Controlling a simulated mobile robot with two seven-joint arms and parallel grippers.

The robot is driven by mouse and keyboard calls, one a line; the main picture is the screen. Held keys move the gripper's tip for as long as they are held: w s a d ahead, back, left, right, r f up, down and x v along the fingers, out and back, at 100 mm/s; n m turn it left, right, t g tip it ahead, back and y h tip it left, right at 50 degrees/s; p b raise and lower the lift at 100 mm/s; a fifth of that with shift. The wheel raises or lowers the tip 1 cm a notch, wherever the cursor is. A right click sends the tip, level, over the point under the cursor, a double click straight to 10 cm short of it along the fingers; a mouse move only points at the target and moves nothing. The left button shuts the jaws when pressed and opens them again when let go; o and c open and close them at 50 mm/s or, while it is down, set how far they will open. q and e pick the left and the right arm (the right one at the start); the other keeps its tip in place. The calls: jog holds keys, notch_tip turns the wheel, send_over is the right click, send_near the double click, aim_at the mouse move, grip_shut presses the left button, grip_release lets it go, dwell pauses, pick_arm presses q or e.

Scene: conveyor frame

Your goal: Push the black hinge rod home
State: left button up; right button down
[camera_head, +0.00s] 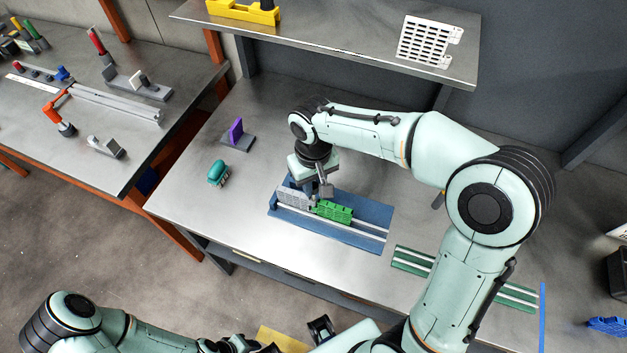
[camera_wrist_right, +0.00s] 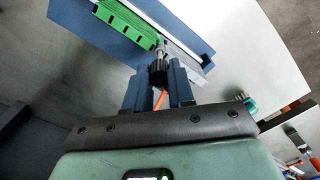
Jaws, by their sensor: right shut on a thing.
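My right gripper (camera_head: 318,190) is over the blue fixture (camera_head: 362,218) on the grey bench. In the right wrist view its two blue fingers (camera_wrist_right: 159,76) are closed around a black ribbed piece, the head of the hinge rod (camera_wrist_right: 158,72). A thin grey shaft runs from it toward the hinge. The green hinge half (camera_head: 334,211) and the grey hinge half (camera_head: 294,198) lie side by side on the fixture. How deep the rod sits is hidden. My left arm is low in the head view; its jaws cannot be made out.
A purple upright plate (camera_head: 236,131) and a teal object (camera_head: 218,173) stand left of the fixture. A green railed plate (camera_head: 413,261) lies to the right. A shelf (camera_head: 345,37) overhangs the back. The bench front left is clear.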

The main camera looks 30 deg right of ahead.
pick_arm(q)
jog(key=shift+s+f+b, duration=0.35)
jog(key=shift+f+b, duration=0.35)
jog(key=shift+f, duration=0.1)
jog(key=shift+s+f+b, duration=0.35)
jog(key=shift+f+b, duration=0.3)
jog(key=shift+f, duration=0.1)
pick_arm(e)
jog(key=shift+f, duration=2.1)
jog(key=c, duration=0.9)
grip_release()
jog(key=shift+r, duration=0.1)
pick_arm(q)
jog(key=shift+w+r+p, duration=0.25)
jog(key=shift+r+p, duration=0.3)
jog(key=shift+r, duration=0.05)
jog(key=shift+w+r+p, duration=0.25)
jog(key=shift+r+p, duration=0.25)
jog(key=shift+r, duration=0.05)
pick_arm(e)
notch_tip(320, 180, up, 13)
jog(key=shift+r, duration=0.1)
